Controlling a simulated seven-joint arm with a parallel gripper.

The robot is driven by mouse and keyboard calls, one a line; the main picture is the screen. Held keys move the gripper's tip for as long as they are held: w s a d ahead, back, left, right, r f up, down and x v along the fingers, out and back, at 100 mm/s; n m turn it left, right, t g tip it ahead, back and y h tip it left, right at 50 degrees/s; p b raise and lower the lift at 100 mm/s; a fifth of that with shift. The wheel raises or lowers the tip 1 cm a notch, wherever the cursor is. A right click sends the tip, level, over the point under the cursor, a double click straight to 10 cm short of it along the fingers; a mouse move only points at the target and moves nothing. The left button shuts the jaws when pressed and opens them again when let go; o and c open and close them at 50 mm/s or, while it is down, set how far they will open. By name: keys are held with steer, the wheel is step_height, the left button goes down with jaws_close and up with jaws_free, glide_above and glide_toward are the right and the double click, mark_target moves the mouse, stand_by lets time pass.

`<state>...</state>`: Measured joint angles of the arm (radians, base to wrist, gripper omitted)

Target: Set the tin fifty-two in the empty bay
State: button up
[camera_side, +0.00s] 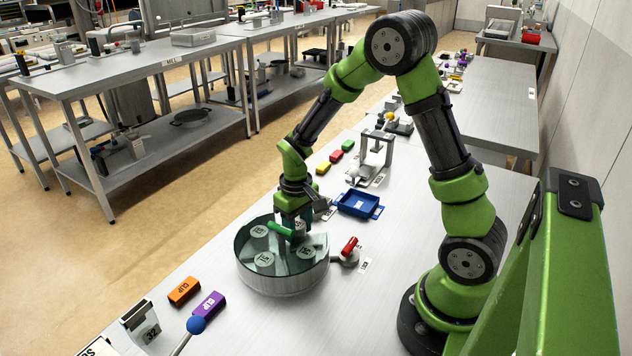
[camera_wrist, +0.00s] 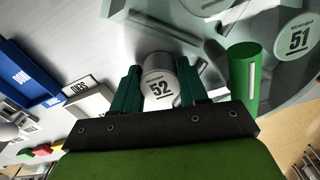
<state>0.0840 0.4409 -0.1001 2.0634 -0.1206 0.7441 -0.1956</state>
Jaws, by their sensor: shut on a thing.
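My gripper (camera_side: 293,222) is over the back part of the round glass-walled vessel (camera_side: 283,284). In the wrist view my gripper (camera_wrist: 158,74) has its two teal fingers shut on a pale tin marked 52 (camera_wrist: 159,88). In the side view the fingers mostly hide that tin. Other pale lidded tins sit in the vessel, at its left (camera_side: 259,232), front (camera_side: 264,259) and right (camera_side: 306,252). The wrist view shows tin 51 (camera_wrist: 298,38) at the upper right. Whether tin 52 touches the vessel's floor, and the bay under it, I cannot tell.
A green cylinder (camera_side: 280,231) stands out near my fingers; it also shows in the wrist view (camera_wrist: 243,72). A red-handled piece (camera_side: 349,245) is right of the vessel. A blue tray (camera_side: 358,204) lies behind. Orange (camera_side: 184,291) and purple (camera_side: 209,305) blocks lie in front.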

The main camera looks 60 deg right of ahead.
mark_target(298, 224)
steer(key=shift+f, duration=0.1)
steer(key=o, duration=0.8)
step_height(298, 224, up, 12)
steer(key=s+a+r+t, duration=0.2)
steer(key=s+a+r, duration=0.1)
steer(key=s, duration=0.1)
steer(key=s+a+r+m+t+y, duration=0.1)
steer(key=s+a+r+t, duration=0.1)
steer(key=s+a+r, duration=0.1)
steer(key=s+a+r+t+y, duration=0.1)
steer(key=s+a+r+t, duration=0.2)
steer(key=s+r, duration=0.1)
steer(key=shift+s+a+r, duration=0.15)
steer(key=shift+s+a, duration=0.1)
steer(key=shift+s, duration=0.45)
